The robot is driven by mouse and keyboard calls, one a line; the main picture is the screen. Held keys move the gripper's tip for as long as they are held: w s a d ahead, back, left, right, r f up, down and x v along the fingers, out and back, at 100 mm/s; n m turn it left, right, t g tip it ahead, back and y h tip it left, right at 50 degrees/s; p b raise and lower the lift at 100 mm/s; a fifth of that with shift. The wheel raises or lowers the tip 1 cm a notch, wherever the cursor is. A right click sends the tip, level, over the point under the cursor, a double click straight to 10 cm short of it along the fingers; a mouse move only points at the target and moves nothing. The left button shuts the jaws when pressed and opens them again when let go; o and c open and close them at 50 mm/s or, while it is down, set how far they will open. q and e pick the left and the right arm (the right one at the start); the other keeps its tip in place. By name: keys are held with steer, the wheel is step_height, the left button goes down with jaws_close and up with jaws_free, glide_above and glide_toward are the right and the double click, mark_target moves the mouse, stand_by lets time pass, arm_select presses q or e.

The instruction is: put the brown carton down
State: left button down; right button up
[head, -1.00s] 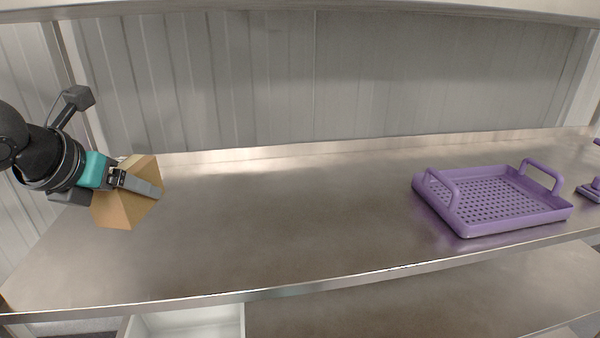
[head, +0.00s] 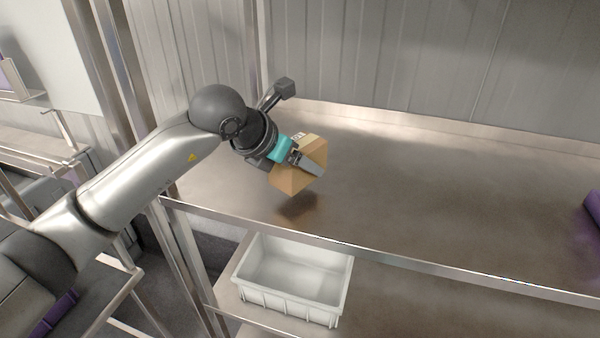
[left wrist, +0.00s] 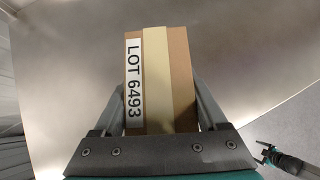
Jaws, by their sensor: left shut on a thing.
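The brown carton (head: 291,181) is held by my left gripper (head: 307,163) over the left part of the metal shelf top (head: 400,200). It is tilted in the head view, with a dark shadow on the metal below it, and seems slightly above the surface. In the left wrist view the carton (left wrist: 181,80) stands between the two fingers, with a pale tape strip and a white label reading LOT 6493. My left gripper is shut on it.
A white bin (head: 295,275) sits on the lower shelf, under the front edge. A purple object (head: 593,212) shows at the right edge. The shelf top right of the carton is clear. Metal posts (head: 190,250) stand at the left.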

mark_target(278, 164)
arm_select(q)
step_height(278, 164, down, 3)
steer(key=shift+f, duration=0.1)
steer(key=shift+c, duration=1.9)
jaws_free()
steer(key=shift+f, duration=0.15)
steer(key=o, duration=0.4)
steer(key=shift+r, duration=0.3)
steer(key=v, duration=1.2)
steer(key=shift+f, duration=0.1)
